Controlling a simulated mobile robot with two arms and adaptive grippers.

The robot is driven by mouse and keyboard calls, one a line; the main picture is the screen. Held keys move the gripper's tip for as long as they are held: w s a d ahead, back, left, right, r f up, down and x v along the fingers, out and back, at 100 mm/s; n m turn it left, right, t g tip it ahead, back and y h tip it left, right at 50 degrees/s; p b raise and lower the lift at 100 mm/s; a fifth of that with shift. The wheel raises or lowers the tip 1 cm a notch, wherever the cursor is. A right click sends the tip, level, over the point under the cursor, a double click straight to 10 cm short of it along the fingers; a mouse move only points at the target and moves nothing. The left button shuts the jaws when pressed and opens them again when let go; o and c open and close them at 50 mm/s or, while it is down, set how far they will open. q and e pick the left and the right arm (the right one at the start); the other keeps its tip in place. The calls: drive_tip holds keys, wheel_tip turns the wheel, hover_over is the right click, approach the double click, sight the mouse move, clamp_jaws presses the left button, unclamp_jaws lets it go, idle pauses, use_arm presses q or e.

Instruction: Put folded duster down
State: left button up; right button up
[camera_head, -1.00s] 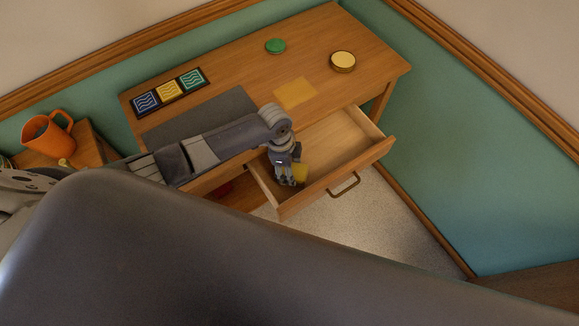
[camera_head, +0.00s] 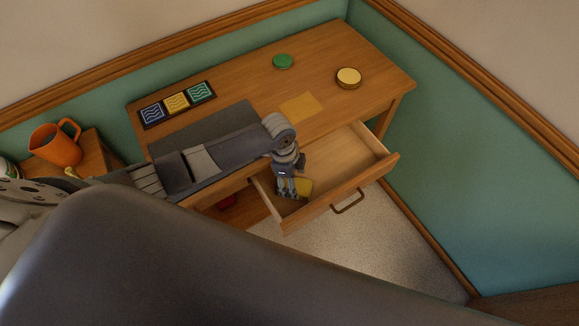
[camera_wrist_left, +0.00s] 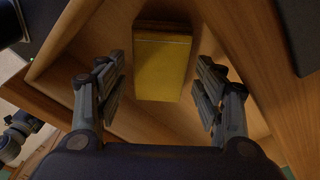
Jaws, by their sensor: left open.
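The folded duster (camera_head: 306,187) is a small yellow rectangle inside the pulled-out desk drawer (camera_head: 341,160), near its front left. In the left wrist view the duster (camera_wrist_left: 161,68) lies on the drawer's wooden floor, its folded edge showing at the top. My left gripper (camera_head: 288,190) reaches down into the drawer at the duster's left in the head view. In the left wrist view the gripper (camera_wrist_left: 160,76) is open, with one finger on each side of the duster and visible gaps between.
The desk top holds a flat yellow square (camera_head: 301,107), a green round object (camera_head: 283,61), a round cream-topped tin (camera_head: 348,77), a patterned three-tile strip (camera_head: 177,105) and a grey mat (camera_head: 215,125). An orange jug (camera_head: 57,146) stands at left. The drawer's right side is clear.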

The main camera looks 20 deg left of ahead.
use_arm(q)
wheel_tip(320, 180, up, 10)
drive_tip(key=a, duration=0.1)
drive_tip(key=shift+a, duration=0.3)
drive_tip(key=shift+s+d, duration=0.1)
drive_tip(key=shift+s, duration=0.05)
